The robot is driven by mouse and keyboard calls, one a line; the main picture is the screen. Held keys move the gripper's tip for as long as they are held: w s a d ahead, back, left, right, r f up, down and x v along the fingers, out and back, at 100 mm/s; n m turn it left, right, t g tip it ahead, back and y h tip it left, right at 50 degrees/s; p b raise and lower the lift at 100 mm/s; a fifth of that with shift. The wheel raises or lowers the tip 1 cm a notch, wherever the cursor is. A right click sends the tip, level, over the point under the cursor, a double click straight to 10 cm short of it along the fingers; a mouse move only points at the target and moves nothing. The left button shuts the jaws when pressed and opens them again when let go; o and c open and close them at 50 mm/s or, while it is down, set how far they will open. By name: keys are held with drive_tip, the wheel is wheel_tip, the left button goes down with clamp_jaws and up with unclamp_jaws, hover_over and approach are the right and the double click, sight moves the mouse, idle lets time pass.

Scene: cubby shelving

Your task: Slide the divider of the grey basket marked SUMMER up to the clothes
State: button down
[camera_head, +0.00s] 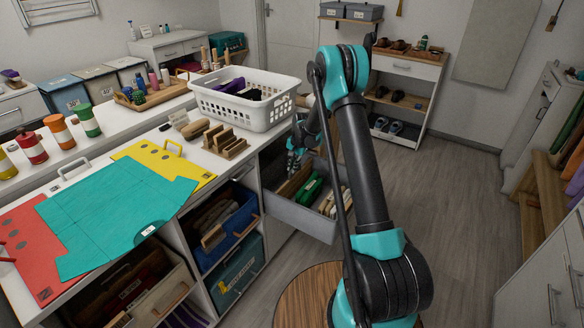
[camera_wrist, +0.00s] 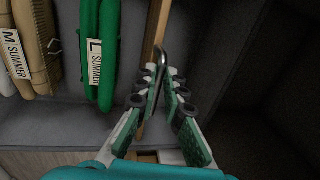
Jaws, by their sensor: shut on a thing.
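The grey basket (camera_head: 302,219) is pulled out of the cubby under the counter, with folded clothes in it. In the wrist view, green clothes (camera_wrist: 107,50) carry an "L SUMMER" tag and tan clothes (camera_wrist: 37,45) to their left carry an "M SUMMER" tag. The wooden divider (camera_wrist: 152,27) with a metal loop stands just right of the green clothes, with a narrow gap between. My gripper (camera_wrist: 165,78) is shut on the divider at its loop. The basket (camera_wrist: 215,60) is dark and bare right of the divider. In the head view my arm hides part of the basket.
Blue and teal bins (camera_head: 238,272) fill cubbies to the left. A shoe shelf (camera_head: 405,95) stands behind. The floor (camera_head: 445,200) to the right is clear.

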drive_tip(key=s+d, duration=0.6)
drive_tip(key=d, duration=0.2)
drive_tip(key=shift+d, duration=0.3)
drive_tip(key=shift+s, duration=0.1)
drive_tip(key=c, duration=1.6)
unclamp_jaws()
drive_tip(key=shift+r, duration=0.1)
wheel_tip(320, 180, up, 12)
drive_tip(key=s+d, duration=0.1)
drive_tip(key=d, duration=0.1)
drive_tip(key=shift+s+f, duration=0.2)
